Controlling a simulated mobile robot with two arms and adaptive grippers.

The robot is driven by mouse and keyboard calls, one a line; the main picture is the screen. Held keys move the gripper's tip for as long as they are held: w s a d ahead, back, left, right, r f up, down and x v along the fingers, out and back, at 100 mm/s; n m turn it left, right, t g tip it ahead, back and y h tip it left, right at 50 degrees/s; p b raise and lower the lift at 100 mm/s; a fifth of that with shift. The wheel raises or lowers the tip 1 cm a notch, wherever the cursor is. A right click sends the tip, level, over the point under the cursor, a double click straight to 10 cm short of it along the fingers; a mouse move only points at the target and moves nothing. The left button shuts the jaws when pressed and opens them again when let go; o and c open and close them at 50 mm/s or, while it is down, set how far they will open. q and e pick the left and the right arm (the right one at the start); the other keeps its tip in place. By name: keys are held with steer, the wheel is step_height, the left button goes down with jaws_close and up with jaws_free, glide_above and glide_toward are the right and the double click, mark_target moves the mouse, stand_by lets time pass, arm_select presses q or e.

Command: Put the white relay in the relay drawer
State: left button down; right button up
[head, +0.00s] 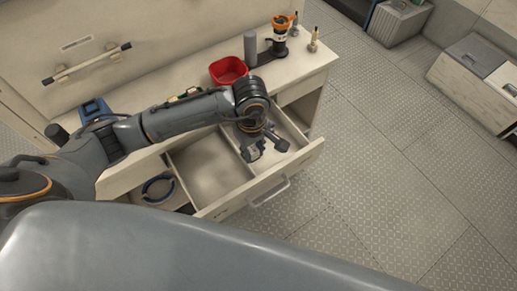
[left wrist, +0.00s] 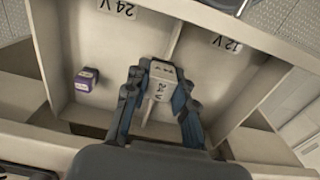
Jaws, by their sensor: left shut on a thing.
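My left gripper (head: 265,148) hangs over the open relay drawer (head: 262,190). In the left wrist view, the left gripper (left wrist: 159,76) is shut on the white relay (left wrist: 157,88), a pale block marked 24 V. The relay appears in front of the divider between two compartments; its height above the floor is unclear. The drawer's front wall (left wrist: 165,18) carries a 24 V label on the left side and a 12 V label on the right. A purple relay (left wrist: 87,79) lies in the 24 V compartment. The white relay is not distinguishable in the head view. My right gripper is not in view.
A red bowl (head: 228,71), a grey cylinder (head: 250,48) and an orange-topped tool (head: 281,35) stand on the counter behind the drawer. The floor right of the drawer is clear.

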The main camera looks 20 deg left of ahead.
mark_target(258, 149)
arm_select(q)
steer(key=w+f, duration=0.1)
steer(key=f, duration=0.1)
steer(key=w+f, duration=0.2)
steer(key=shift+w+d+f+p, duration=0.15)
steer(key=shift+w+f+p, duration=0.1)
steer(key=shift+p, duration=0.1)
step_height(258, 149, down, 2)
steer(key=shift+f+p, duration=0.1)
steer(key=shift+p, duration=0.6)
steer(key=shift+w+f, duration=0.1)
steer(key=shift+f, duration=0.55)
steer(key=c, duration=1.4)
jaws_free()
